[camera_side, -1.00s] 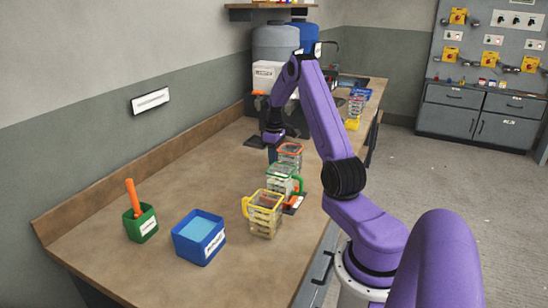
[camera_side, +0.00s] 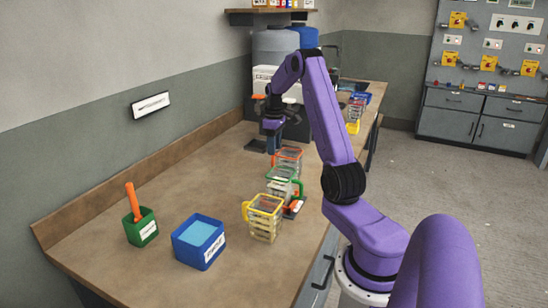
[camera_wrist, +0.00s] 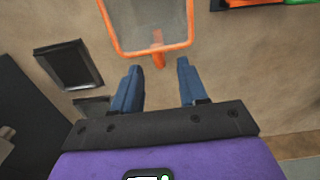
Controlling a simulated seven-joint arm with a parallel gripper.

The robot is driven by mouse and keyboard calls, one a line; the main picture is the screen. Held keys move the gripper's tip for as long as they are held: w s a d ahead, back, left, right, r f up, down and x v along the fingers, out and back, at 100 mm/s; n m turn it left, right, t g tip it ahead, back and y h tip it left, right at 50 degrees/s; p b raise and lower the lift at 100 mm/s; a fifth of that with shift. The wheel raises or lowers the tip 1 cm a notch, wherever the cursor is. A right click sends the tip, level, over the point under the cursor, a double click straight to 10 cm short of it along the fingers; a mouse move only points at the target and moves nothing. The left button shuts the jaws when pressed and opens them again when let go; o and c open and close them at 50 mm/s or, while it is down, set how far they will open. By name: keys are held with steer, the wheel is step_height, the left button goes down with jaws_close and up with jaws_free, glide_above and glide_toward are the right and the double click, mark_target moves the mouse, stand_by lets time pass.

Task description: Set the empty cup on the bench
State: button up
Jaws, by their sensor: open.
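A clear cup with an orange rim (camera_side: 288,153) stands upright on the bench (camera_side: 180,180). In the wrist view its orange rim (camera_wrist: 196,30) is at the top, with the orange handle (camera_wrist: 158,58) pointing toward my fingers. The inside looks pale grey, with no clear contents. My gripper (camera_side: 272,150) is open with fingers pointing down, just behind and left of this cup. In the wrist view my two blue fingers (camera_wrist: 157,82) are spread and nothing is between them; the handle lines up with the gap.
Green-handled (camera_side: 283,180) and yellow-rimmed (camera_side: 265,212) cups stand in front of the orange one. A blue tub (camera_side: 198,245) and green holder (camera_side: 141,230) are at front left. A dispenser with tanks (camera_side: 272,45) stands behind. Bench left of the cups is clear.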

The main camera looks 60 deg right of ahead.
step_height(320, 180, up, 5)
steer(key=shift+r, duration=0.2)
steer(key=w+a+r+n, duration=0.1)
steer(key=w+a+n, duration=0.1)
steer(key=a, duration=1)
steer(key=w+a+r+n, duration=0.2)
steer(key=a, duration=1)
steer(key=s+a+n, duration=0.3)
steer(key=s+a, duration=0.3)
steer(key=a, duration=0.7)
steer(key=s+a+f+n, duration=0.1)
steer(key=s+a, duration=0.3)
steer(key=s, duration=0.7)
steer(key=s+a+f+n, duration=0.1)
steer(key=s+a+n, duration=0.3)
steer(key=s, duration=0.8)
